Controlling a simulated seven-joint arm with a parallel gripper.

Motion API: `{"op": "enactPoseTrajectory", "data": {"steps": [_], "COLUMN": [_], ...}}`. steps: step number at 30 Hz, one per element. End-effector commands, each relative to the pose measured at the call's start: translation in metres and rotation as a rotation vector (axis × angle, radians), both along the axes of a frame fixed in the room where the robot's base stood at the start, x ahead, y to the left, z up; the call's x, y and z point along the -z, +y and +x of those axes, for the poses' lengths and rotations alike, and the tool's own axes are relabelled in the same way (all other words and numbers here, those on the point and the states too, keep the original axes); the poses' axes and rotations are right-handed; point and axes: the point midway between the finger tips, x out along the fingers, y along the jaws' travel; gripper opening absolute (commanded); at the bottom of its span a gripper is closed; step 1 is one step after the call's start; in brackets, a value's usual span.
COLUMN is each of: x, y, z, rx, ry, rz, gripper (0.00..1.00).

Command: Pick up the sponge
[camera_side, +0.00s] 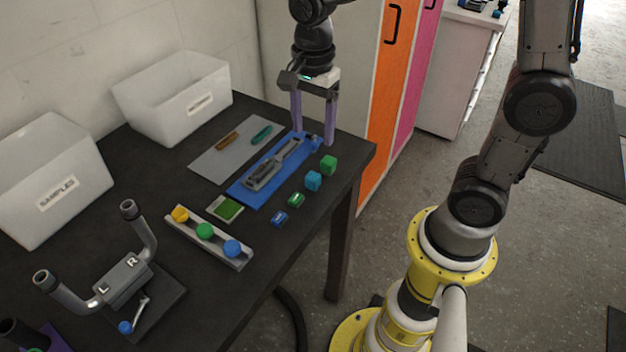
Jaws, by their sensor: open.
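My gripper (314,136) is open, its two purple fingers pointing down over the far right end of the blue mat (243,198). A small blue part shows between or just behind the fingertips; I cannot tell whether they touch it. A flat green pad with a pale border (225,208) lies on the dark table, left of the blue mat's near end. It looks most like the sponge, but its material is too small to make out. My gripper is well apart from it, farther back and to the right.
A grey tool (273,167) lies on the blue mat. Small blocks, including a green one (328,165), line the table's right side. A rail with coloured knobs (207,239) sits near the pad. White bins (177,99) stand behind; a handlebar fixture (122,283) stands in front.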

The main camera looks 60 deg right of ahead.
Motion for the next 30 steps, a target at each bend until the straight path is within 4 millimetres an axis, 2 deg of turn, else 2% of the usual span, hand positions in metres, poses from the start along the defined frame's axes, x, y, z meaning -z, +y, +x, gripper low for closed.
{"op": "enactPoseTrajectory", "data": {"steps": [12,22,30], "x": [0.069,0.095,0.132], "y": [0.0,-0.001,-0.002], "z": [-0.001,-0.001,0.001], "rx": [-0.003,-0.003,-0.003], "ry": [0.01,0.007,0.007], "rz": [0.0,0.0,0.0], "gripper": [0.72,0.72,0.72]}}
